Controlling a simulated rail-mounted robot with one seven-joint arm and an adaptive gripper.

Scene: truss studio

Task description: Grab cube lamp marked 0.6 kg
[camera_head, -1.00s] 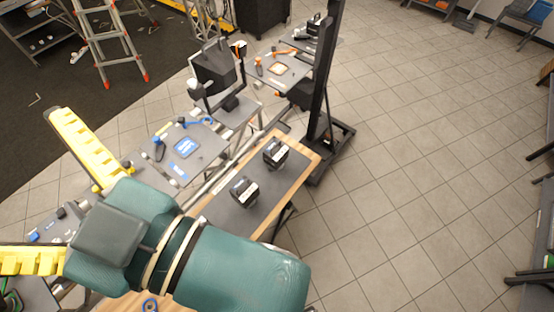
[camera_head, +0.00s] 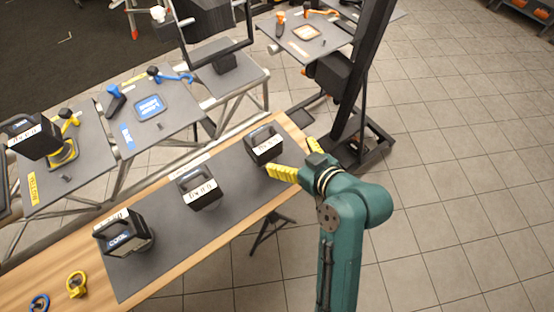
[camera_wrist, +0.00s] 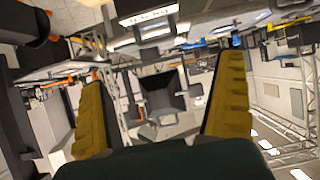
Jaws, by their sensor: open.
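Three black cube lamps with white labels stand in a row on a grey mat (camera_head: 228,229): a far one (camera_head: 264,147), a middle one (camera_head: 200,194) and a near one (camera_head: 122,238). The labels look upside down in the head view and are too small to read surely. My gripper (camera_head: 290,155) has yellow fingers, spread and empty, just right of the far lamp. In the wrist view my gripper (camera_wrist: 164,68) is open, with a labelled dark lamp (camera_wrist: 146,22) at the top, beyond the fingertips and left of centre.
The mat lies on a wooden table (camera_head: 40,287) with yellow and blue rings at its near left. Behind are grey stands (camera_head: 175,127) with tools and another labelled black box (camera_head: 32,135). A black upright post (camera_head: 365,85) rises beyond the far lamp.

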